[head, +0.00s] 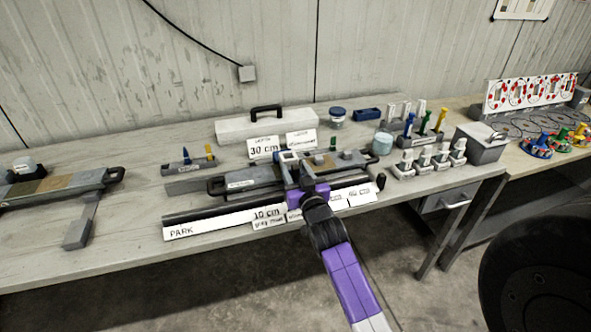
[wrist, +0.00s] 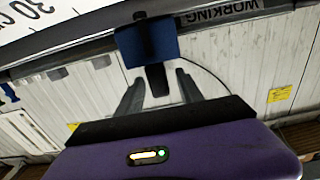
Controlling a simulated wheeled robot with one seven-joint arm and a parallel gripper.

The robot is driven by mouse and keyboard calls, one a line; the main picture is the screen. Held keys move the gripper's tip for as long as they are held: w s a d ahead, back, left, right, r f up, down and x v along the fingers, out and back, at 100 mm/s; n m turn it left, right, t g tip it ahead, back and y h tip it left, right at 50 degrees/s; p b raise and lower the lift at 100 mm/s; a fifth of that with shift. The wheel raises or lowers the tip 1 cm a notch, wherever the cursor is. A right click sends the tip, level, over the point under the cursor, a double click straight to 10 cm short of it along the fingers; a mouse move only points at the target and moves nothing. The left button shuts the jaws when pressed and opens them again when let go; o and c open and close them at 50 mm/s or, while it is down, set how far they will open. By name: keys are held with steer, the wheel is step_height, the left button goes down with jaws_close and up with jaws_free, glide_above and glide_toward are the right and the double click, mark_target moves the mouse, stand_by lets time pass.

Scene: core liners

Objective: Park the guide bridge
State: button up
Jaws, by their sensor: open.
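The guide bridge (head: 289,156) looks like a small pale and dark piece across the long dark-ended tray (head: 215,186) at mid-bench; my arm hides part of it. My gripper (head: 297,172) is at its near side, purple body over the tray's front edge. In the wrist view my gripper (wrist: 158,82) has two grey fingers apart, with a gap between them. A blue block (wrist: 147,42) with a dark stem shows just beyond the fingertips; I cannot tell whether they touch it. A white strip marked PARK (head: 182,232) lies along the bench's front left.
A pale box with a black handle (head: 266,122) stands behind the tray. A second tray (head: 52,186) lies at left. A small holder (head: 189,167) stands behind the tray's left end.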

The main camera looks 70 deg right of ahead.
jaws_close()
stand_by(1.3)
